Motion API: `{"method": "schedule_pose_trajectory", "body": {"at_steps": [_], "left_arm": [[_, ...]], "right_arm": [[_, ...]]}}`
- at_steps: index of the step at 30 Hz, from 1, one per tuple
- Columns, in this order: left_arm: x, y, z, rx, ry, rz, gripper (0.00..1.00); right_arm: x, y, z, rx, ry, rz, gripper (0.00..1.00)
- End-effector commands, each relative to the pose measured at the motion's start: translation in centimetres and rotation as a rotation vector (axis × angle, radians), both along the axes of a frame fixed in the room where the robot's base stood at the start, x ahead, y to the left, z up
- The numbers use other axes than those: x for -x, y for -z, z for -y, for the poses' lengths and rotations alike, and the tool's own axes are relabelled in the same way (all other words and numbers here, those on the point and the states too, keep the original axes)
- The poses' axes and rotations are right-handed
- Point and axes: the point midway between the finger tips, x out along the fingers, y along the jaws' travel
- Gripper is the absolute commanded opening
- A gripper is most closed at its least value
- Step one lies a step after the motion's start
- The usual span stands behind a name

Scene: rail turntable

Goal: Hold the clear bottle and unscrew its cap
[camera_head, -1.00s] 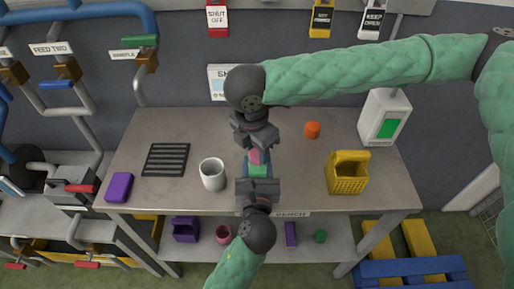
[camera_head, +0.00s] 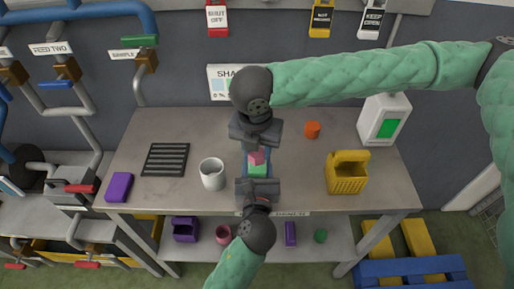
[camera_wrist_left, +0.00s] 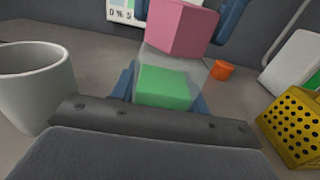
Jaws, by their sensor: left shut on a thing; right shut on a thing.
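The clear bottle stands upright between my grippers; its green lower part (camera_head: 257,171) shows in the head view, and the clear wall with the green inside (camera_wrist_left: 165,88) shows in the left wrist view. Its pink cap (camera_head: 256,157) is on top and looks large in the left wrist view (camera_wrist_left: 178,28). My left gripper (camera_head: 257,177), from the near side, is shut on the bottle, with blue fingers on both sides of it. My right gripper (camera_head: 257,150), from the far side and above, is shut on the cap. Its fingers partly hide the cap in the head view.
On the bench (camera_head: 310,190) a white mug (camera_head: 212,174) stands close left of the bottle. A black grille (camera_head: 166,160) and purple block (camera_head: 119,187) lie farther left. An orange piece (camera_head: 312,130), yellow basket (camera_head: 347,174) and white dispenser (camera_head: 383,120) are to the right.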

Motion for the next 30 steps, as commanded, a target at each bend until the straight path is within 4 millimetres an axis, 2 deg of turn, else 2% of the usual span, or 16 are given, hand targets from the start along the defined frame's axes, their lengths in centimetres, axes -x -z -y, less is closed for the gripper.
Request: {"method": "schedule_pose_trajectory", "body": {"at_steps": [6, 15, 16, 19, 25, 26, 30], "left_arm": [[0.04, 0.00, 0.06, 0.000, 0.001, 0.000, 0.04], [0.05, -0.01, 0.07, 0.000, 0.002, 0.001, 0.04], [0.05, -0.01, 0.06, 0.000, 0.002, 0.001, 0.04], [0.04, -0.01, 0.05, 0.000, 0.001, 0.001, 0.04], [0.02, 0.00, 0.03, 0.000, 0.001, 0.000, 0.04], [0.02, 0.00, 0.03, 0.000, 0.001, 0.000, 0.04], [0.01, 0.01, 0.02, 0.000, 0.000, 0.000, 0.04]], "right_arm": [[-0.04, 0.11, 0.05, 0.001, -0.165, 0.000, 0.12], [-0.03, 0.13, 0.05, 0.001, -0.191, 0.000, 0.12], [-0.03, 0.13, 0.05, 0.001, -0.191, 0.000, 0.42], [-0.02, 0.11, 0.05, 0.001, -0.190, 0.000, 0.61], [-0.01, 0.06, 0.04, 0.001, -0.190, 0.000, 0.61], [0.00, 0.07, 0.04, 0.001, -0.190, 0.000, 0.65], [0.00, 0.05, 0.04, 0.001, -0.190, 0.000, 0.65]]}}
